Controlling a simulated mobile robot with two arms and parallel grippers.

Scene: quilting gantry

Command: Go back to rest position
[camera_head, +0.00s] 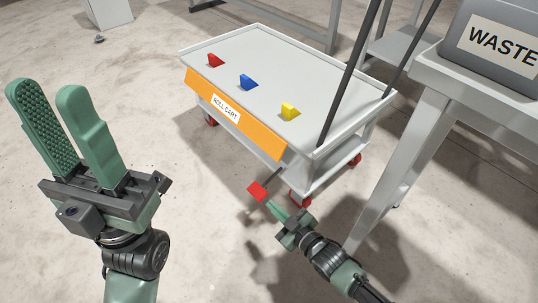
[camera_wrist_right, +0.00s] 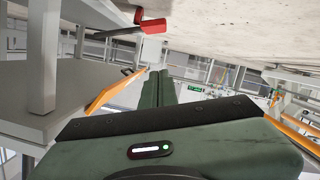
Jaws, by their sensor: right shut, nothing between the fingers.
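My left gripper (camera_head: 46,92) is upright at the left of the head view, its two green fingers apart and nothing between them. My right gripper (camera_head: 271,204) is low in front of the cart, shut and empty. Its closed green fingers also show in the right wrist view (camera_wrist_right: 159,88). A red block (camera_head: 257,191) on a dark bar, which looks like a pedal of the cart, is just beyond the right fingertips. In the right wrist view the red block (camera_wrist_right: 153,25) appears above the fingertips, with a visible gap.
A grey roll cart (camera_head: 240,52) with an orange front carries red (camera_head: 215,60), blue (camera_head: 248,82) and yellow (camera_head: 290,109) wedges. Its dark handle rises at the right. A table (camera_head: 437,82) with a WASTE bin (camera_head: 500,45) stands right. Floor between my arms is clear.

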